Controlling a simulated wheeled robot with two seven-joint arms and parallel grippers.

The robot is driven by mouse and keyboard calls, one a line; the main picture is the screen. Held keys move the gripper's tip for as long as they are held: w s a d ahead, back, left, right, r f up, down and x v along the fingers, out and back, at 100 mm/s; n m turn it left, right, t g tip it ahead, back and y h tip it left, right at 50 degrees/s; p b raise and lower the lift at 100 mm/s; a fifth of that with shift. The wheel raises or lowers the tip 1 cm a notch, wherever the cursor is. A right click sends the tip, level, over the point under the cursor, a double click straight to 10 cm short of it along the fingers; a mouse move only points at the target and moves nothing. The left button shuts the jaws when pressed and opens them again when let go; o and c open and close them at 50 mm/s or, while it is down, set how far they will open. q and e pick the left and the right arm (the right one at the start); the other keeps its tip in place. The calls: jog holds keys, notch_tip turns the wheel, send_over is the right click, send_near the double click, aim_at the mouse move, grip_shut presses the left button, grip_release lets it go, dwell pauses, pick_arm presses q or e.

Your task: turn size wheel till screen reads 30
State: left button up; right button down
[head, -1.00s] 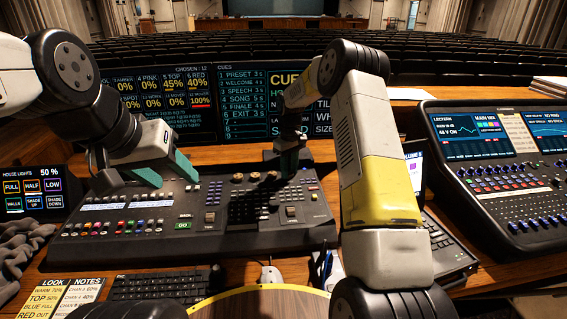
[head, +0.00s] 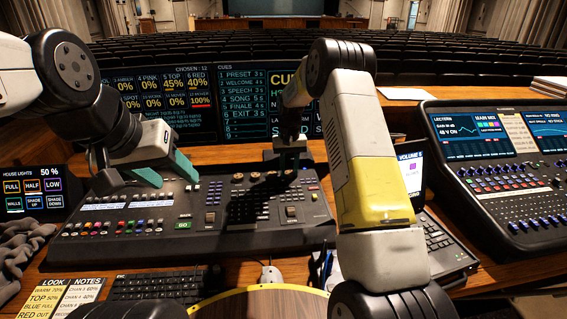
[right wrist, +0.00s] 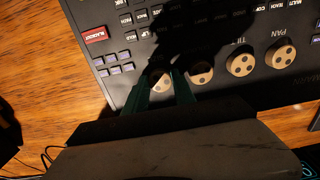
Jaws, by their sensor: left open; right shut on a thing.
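The size wheel (right wrist: 161,84) is the wheel at the end of a row of tan wheels on the lighting desk (head: 200,240), farthest from the one marked PAN; its label is in shadow. My right gripper (right wrist: 160,90) is shut on it, a green finger on each side; in the head view this gripper (head: 288,162) points down at the desk's back right. The cue screen (head: 316,118) stands behind, largely hidden by my right arm, and I cannot read its size value. My left gripper (head: 166,172) is open and empty above the desk's back left.
The tilt wheel (right wrist: 240,63) and pan wheel (right wrist: 281,57) sit in the same row. A red blackout button (right wrist: 95,34) is near the desk edge. A laptop (head: 445,245) and sound mixer (head: 500,170) stand to the right. A house lights panel (head: 33,190) is at left.

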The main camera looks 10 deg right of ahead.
aim_at(289, 172)
jog(key=shift+m, duration=0.5)
jog(key=c, duration=1)
grip_release()
jog(key=shift+c, duration=0.2)
jog(key=shift+r, duration=3.9)
jog(key=shift+r, duration=0.1)
